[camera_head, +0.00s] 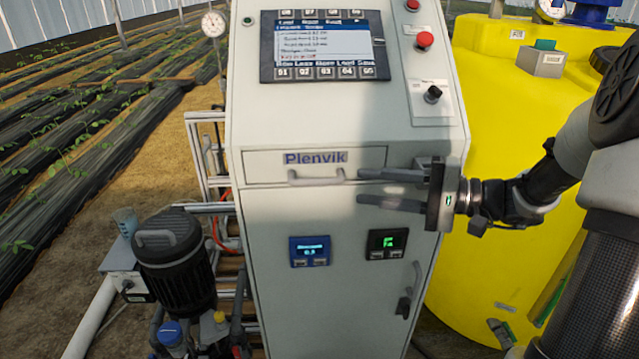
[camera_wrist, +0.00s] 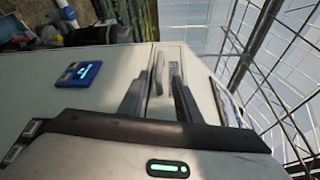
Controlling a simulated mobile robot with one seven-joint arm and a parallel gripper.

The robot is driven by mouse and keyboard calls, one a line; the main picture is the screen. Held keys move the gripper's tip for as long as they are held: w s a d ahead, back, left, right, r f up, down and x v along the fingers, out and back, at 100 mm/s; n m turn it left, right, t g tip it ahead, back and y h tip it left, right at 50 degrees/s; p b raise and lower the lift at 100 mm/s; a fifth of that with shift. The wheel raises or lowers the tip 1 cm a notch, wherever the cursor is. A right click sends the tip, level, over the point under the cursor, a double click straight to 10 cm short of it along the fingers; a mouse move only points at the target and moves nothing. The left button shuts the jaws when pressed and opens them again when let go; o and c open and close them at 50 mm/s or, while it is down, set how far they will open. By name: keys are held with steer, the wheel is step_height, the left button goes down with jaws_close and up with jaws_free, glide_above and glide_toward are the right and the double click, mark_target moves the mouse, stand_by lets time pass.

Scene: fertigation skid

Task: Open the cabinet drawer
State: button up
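The cabinet drawer (camera_head: 262,166) is a shallow white front labelled "Plenvik" below the sloped control panel. It appears shut, flush with the cabinet (camera_head: 285,222). Its light grey bar handle (camera_head: 316,178) sits at the drawer's lower edge. My gripper (camera_head: 360,186) is open, to the right of the handle, with one finger above the other. Its fingers point left and are empty. In the wrist view, the two fingers (camera_wrist: 158,98) stand apart, with the handle (camera_wrist: 159,66) beyond and between their tips. I cannot tell the exact gap to the handle.
A lower door handle (camera_head: 409,290) and two small displays (camera_head: 310,251) are on the cabinet front. A yellow tank (camera_head: 500,150) stands at right behind my arm. A black pump (camera_head: 175,260) stands at lower left. Buttons and a knob (camera_head: 432,94) are above the drawer.

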mark_target(329, 183)
steer(key=x, duration=1)
steer(key=shift+w+a+f+b, duration=0.1)
steer(key=shift+w+a+b, duration=0.05)
steer(key=shift+a+b, duration=0.2)
jaws_close()
